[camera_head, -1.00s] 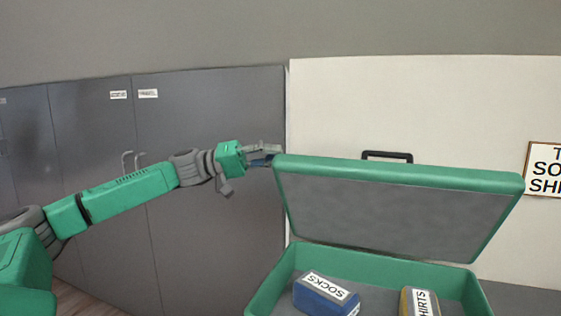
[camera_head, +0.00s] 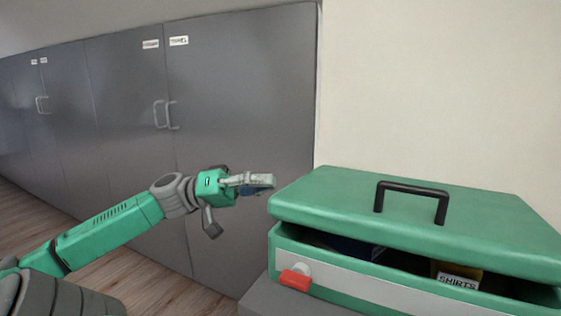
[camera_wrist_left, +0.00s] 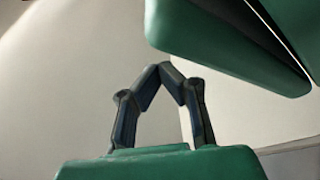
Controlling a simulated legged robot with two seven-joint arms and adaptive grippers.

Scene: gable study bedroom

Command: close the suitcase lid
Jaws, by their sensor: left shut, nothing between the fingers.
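The green suitcase stands with its lid (camera_head: 330,195) tilted low over its base (camera_head: 360,292), nearly down. A dark gap shows between lid and base along the front. A black handle (camera_head: 412,200) is on top of the lid. Through the gap I see a yellow item labelled SHIRTS (camera_head: 457,275) and a dark blue item (camera_head: 350,247). My left gripper (camera_head: 268,184) is shut and empty, at the lid's left edge; I cannot tell whether it touches. In the left wrist view its fingers (camera_wrist_left: 160,75) meet at the tips, with green lid (camera_wrist_left: 225,45) above right. My right gripper is out of view.
A red latch (camera_head: 295,279) is on the suitcase front. The suitcase rests on a grey surface (camera_head: 255,300). Grey cabinets (camera_head: 100,110) with handles stand behind my left arm. A pale wall (camera_head: 440,90) is behind the suitcase. Wooden floor (camera_head: 150,265) is clear at left.

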